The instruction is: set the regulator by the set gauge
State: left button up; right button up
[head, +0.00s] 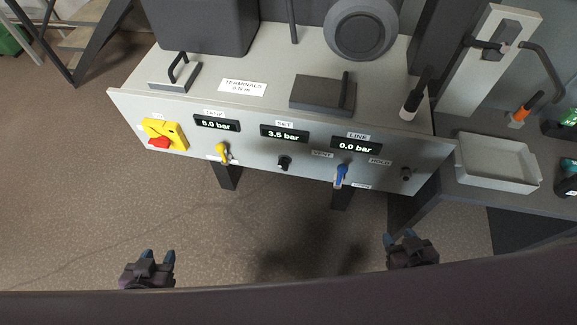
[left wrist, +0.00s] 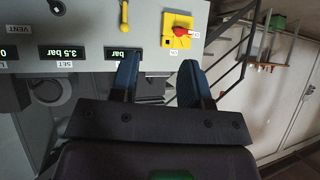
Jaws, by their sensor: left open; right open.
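The set gauge (head: 284,133) is a dark display reading 3.5 bar in the middle of the grey panel's front; it also shows upside down in the left wrist view (left wrist: 62,52). Below it is a small black knob (head: 285,162), seen near the top edge in the left wrist view (left wrist: 57,7); no label on it is readable as the regulator. My left gripper (head: 158,255) is open and empty, below and in front of the panel's left part; its fingers show in the left wrist view (left wrist: 160,62). My right gripper (head: 400,237) is open and empty, low on the right. Neither touches the panel.
The left gauge (head: 216,123) reads 6.0 bar, above a yellow lever (head: 223,153). The line gauge (head: 356,145) reads 0.0 bar, above a blue lever (head: 341,174). A red-and-yellow switch (head: 163,135) is at left. A grey tray (head: 497,184) stands right. Space before the panel is free.

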aim_at(283, 162)
jog(key=k+l, duration=0.1)
jog(key=l, duration=0.35)
jog(key=l+u, duration=0.1)
jog(key=l, duration=0.35)
jog(key=k+l, duration=0.15)
jog(key=l, duration=0.25)
